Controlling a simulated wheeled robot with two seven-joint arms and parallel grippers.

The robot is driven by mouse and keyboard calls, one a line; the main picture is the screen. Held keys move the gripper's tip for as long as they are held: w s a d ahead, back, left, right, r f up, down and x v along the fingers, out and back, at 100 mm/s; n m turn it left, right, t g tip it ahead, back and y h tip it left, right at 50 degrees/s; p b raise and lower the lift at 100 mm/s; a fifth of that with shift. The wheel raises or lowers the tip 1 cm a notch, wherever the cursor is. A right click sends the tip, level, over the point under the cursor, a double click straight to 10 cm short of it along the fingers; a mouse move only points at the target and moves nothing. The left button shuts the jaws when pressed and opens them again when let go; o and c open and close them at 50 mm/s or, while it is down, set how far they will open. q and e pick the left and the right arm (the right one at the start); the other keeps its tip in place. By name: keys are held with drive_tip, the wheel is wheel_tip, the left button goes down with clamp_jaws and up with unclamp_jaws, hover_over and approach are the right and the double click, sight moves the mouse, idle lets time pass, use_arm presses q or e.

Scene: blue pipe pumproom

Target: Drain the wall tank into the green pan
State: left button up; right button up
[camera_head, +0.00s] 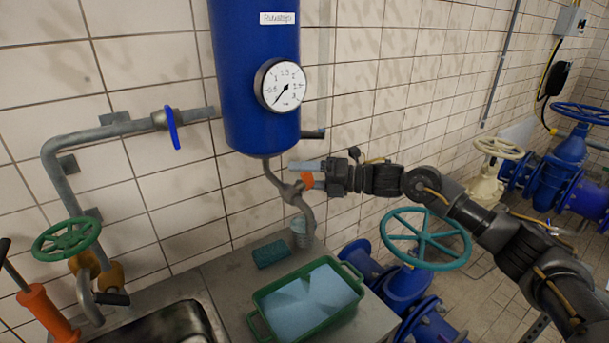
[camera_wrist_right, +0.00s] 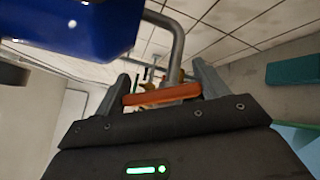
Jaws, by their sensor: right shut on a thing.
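The blue wall tank (camera_head: 255,50) hangs on the tiled wall, with a round gauge (camera_head: 283,85) on its front. A grey drain pipe (camera_head: 272,175) leaves its bottom and bends down through a valve with an orange lever (camera_head: 307,181). My right gripper (camera_head: 312,174) is at this valve, shut on the orange lever, which also lies across between the fingers in the right wrist view (camera_wrist_right: 160,94). The green pan (camera_head: 262,303) stands on the counter below, with a flat light-blue surface inside. My left gripper is out of view.
A teal roll or cloth (camera_head: 270,254) and a small grey cup-like thing (camera_head: 300,229) are behind the pan. A sink (camera_head: 160,330) is left of it. A teal handwheel (camera_head: 425,238) stands close below my right arm. A green handwheel (camera_head: 66,239) is at far left.

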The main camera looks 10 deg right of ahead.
drive_tip(key=shift+o, duration=0.2)
drive_tip(key=m+h+p, duration=0.1)
drive_tip(key=m+h, duration=0.1)
drive_tip(key=m+h+p, duration=0.1)
drive_tip(key=shift+s+d+r+m+p, duration=0.15)
drive_tip(key=shift+d+r+m+p, duration=0.15)
drive_tip(key=shift+p, duration=0.05)
drive_tip(key=shift+o, duration=0.2)
drive_tip(key=shift+d+f+t, duration=0.15)
drive_tip(key=shift+t, duration=0.15)
drive_tip(key=shift+s+m+h, duration=0.15)
drive_tip(key=shift+m+h, duration=0.15)
